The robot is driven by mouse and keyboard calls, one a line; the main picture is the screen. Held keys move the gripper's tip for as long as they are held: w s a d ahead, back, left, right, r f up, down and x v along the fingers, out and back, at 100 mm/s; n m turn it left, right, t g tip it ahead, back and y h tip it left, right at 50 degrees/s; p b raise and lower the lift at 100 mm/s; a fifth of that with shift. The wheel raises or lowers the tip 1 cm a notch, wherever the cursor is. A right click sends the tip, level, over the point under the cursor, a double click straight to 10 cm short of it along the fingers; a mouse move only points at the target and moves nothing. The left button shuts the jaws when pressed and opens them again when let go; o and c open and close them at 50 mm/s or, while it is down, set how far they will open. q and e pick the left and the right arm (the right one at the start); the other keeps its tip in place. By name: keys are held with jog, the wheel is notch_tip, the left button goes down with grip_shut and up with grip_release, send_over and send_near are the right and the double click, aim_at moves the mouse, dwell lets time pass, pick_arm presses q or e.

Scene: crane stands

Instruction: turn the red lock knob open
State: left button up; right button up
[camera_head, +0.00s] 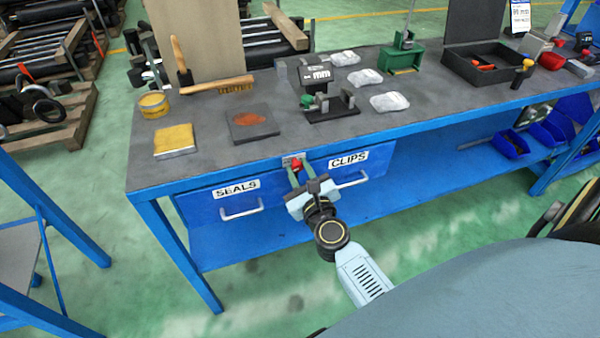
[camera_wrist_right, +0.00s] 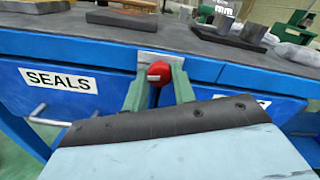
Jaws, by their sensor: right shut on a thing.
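The red lock knob (camera_head: 296,164) sits on a small grey plate (camera_head: 289,158) at the bench's front edge, between the drawers labelled SEALS (camera_head: 236,188) and CLIPS (camera_head: 347,160). In the right wrist view the knob (camera_wrist_right: 158,72) lies between two green fingers. My right gripper (camera_head: 298,168) reaches up from below and is shut on the knob, a finger on either side. Both drawers look closed. The knob's turn angle is hard to tell because the fingers cover its sides. My left gripper is in neither view.
The blue bench (camera_head: 158,187) carries a brush (camera_head: 215,87), a yellow sponge-like block (camera_head: 174,140), a dark plate (camera_head: 252,123) and several small parts. Drawer handles (camera_head: 242,213) stick out on both sides of my right gripper. The green floor before the bench is clear.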

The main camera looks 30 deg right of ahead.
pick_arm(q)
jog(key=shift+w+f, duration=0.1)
pick_arm(e)
jog(key=shift+m, duration=0.3)
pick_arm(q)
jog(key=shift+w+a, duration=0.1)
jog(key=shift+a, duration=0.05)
pick_arm(e)
jog(key=o, duration=1)
jog(key=shift+s, duration=0.15)
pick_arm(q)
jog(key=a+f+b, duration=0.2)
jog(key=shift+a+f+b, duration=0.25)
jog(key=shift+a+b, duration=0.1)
pick_arm(e)
jog(key=v, duration=1.3)
jog(key=shift+a, duration=0.15)
